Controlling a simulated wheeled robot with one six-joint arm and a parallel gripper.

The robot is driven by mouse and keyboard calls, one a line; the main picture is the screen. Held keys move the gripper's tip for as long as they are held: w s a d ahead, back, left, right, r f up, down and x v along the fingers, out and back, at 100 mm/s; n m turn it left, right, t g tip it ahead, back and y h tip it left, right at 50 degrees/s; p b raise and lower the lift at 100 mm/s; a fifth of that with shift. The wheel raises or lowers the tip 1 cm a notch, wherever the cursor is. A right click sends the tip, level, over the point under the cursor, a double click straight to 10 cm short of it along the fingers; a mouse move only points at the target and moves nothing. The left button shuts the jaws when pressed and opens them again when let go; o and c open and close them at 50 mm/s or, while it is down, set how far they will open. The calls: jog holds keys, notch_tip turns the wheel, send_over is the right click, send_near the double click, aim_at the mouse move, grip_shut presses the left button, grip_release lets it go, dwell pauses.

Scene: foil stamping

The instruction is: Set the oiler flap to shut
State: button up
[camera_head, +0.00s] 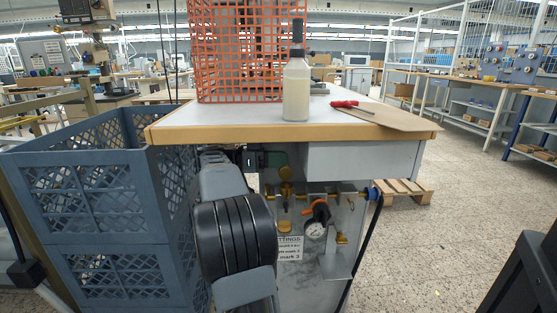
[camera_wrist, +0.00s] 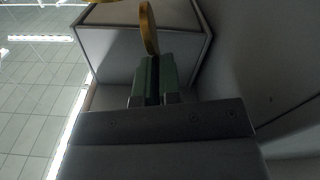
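The oiler flap seems to be the small gold disc (camera_head: 286,173) under the bench top, above the brass fittings in the head view. In the wrist view a gold disc (camera_wrist: 149,28), seen nearly edge-on, stands just beyond my fingertips. My gripper (camera_head: 283,159) has green fingers and is beside the disc's upper left in the head view. In the wrist view my gripper (camera_wrist: 153,58) has its fingers close together, with only a narrow dark slit between them. I cannot tell whether they touch the disc. My arm hides part of the panel's left side.
The bench top (camera_head: 225,121) overhangs closely; a grey box (camera_head: 362,162) is to the right. Blue-grey crates (camera_head: 88,205) stand left.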

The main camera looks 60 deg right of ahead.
aim_at(281, 187)
grip_shut()
jog(key=shift+s+a+r+m, duration=0.15)
jog(key=shift+s+a+m, duration=0.2)
jog(key=shift+m, duration=0.55)
jog(key=m, duration=0.1)
jog(key=a+m, duration=0.1)
jog(key=shift+s+a+m, duration=0.1)
jog(key=shift+s+m, duration=0.2)
jog(key=m, duration=0.1)
jog(key=s+a+m+b, duration=0.1)
jog(key=m, duration=0.1)
jog(key=a+f+m+b, duration=0.1)
jog(key=m, duration=0.1)
jog(key=shift+s+f, duration=0.1)
jog(key=shift+s, duration=0.15)
jog(key=shift+s+a+f+m+b, duration=0.3)
jog(key=shift+f+m, duration=0.2)
jog(key=shift+m, duration=0.95)
jog(key=shift+s+a+f+m+b, duration=0.2)
jog(key=shift+a+f+m, duration=0.3)
jog(key=shift+m, duration=0.9)
jog(key=shift+s+a+f+m+b, duration=0.25)
jog(key=shift+f+m, duration=0.3)
jog(key=shift+m, duration=0.9)
